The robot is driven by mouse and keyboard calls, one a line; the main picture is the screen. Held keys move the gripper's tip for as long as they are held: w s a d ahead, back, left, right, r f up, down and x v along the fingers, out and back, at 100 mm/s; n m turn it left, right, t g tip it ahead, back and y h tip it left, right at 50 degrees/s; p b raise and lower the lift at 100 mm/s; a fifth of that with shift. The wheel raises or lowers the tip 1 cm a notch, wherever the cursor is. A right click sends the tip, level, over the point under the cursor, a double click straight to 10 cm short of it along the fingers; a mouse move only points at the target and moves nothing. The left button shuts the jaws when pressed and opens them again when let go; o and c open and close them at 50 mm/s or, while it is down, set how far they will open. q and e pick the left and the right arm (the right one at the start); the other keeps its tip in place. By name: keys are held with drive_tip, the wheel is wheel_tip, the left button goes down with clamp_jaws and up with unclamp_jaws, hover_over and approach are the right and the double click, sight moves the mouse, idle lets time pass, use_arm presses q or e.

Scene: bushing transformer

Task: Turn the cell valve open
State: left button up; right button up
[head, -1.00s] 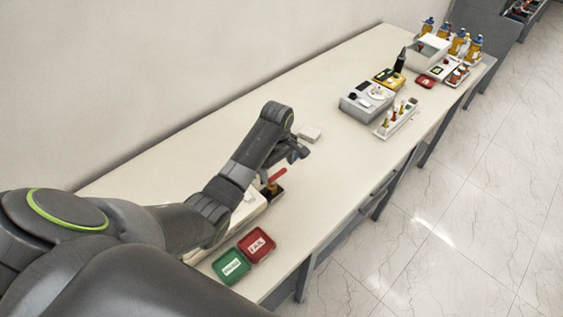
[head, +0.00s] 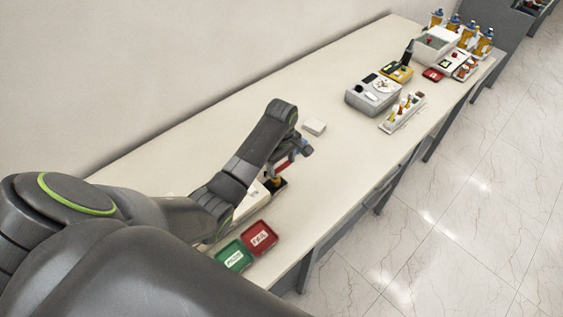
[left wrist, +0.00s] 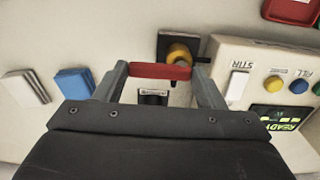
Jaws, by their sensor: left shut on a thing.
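The cell valve has a red lever handle (left wrist: 160,71) on a yellow round body (left wrist: 179,52) with a dark square base (left wrist: 165,42). In the left wrist view the handle lies level across the picture, between the two fingers of my left gripper (left wrist: 160,85), which is shut on it. In the head view my left gripper (head: 292,155) is at the valve, and the red handle (head: 284,165) partly shows under it. The yellow body (head: 275,181) shows just below. My right gripper is not in view.
A white control box (left wrist: 232,60) with STIR and FILL controls and a lit READY screen stands beside the valve. Green (head: 233,257) and red (head: 259,237) trays lie near the table's front edge. A white block (head: 315,126) lies beyond the gripper. Several instruments stand farther along the table.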

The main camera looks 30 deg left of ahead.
use_arm(q)
drive_tip(key=m, duration=0.4)
drive_tip(key=shift+s+d, duration=0.2)
drive_tip(key=shift+d, duration=0.15)
drive_tip(key=m, duration=0.4)
drive_tip(key=shift+s+d+m, duration=0.3)
drive_tip(key=shift+s, duration=0.1)
drive_tip(key=m, duration=0.2)
drive_tip(key=s+m, duration=0.1)
drive_tip(key=m, duration=0.1)
drive_tip(key=shift+d, duration=0.1)
drive_tip(key=m, duration=0.5)
drive_tip(key=shift+s+r, duration=0.1)
drive_tip(key=shift+s, duration=0.3)
drive_tip(key=o, duration=1)
